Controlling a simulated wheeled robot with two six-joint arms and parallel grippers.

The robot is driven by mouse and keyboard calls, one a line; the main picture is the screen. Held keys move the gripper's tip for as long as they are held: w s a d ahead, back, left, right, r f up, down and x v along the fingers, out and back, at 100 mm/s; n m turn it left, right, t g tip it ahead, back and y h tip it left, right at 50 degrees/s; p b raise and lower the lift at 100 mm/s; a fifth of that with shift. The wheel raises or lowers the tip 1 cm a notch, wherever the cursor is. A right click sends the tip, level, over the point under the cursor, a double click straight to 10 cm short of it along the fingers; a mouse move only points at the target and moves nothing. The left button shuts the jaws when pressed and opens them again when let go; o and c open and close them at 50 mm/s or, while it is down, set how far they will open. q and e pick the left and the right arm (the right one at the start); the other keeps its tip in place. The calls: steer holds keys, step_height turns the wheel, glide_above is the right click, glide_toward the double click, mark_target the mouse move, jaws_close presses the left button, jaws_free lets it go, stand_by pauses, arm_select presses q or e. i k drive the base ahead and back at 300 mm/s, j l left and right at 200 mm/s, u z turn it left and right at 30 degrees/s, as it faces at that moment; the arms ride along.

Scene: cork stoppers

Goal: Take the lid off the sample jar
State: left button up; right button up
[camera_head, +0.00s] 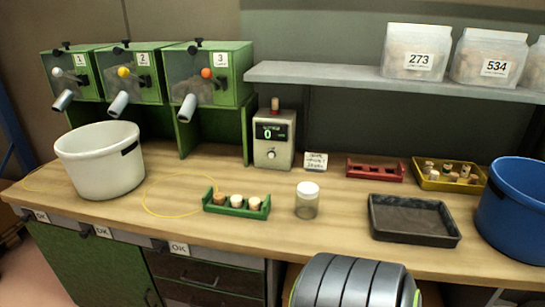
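The sample jar (306,206) stands upright on the wooden counter, a little right of the middle. It is clear, with a greyish-green content low inside. A white lid (308,188) sits on its top. Neither of my grippers shows in the head view, so nothing of mine is seen touching the jar or lid.
A green rack (237,212) with stoppers stands just left of the jar, and a black tray (412,238) lies to its right. Behind are a meter box (273,140), a small card (315,161) and a red rack (375,171). A white bucket (100,170) and blue bucket (515,215) flank the counter.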

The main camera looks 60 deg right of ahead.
mark_target(305, 209)
steer(key=z, duration=1.8)
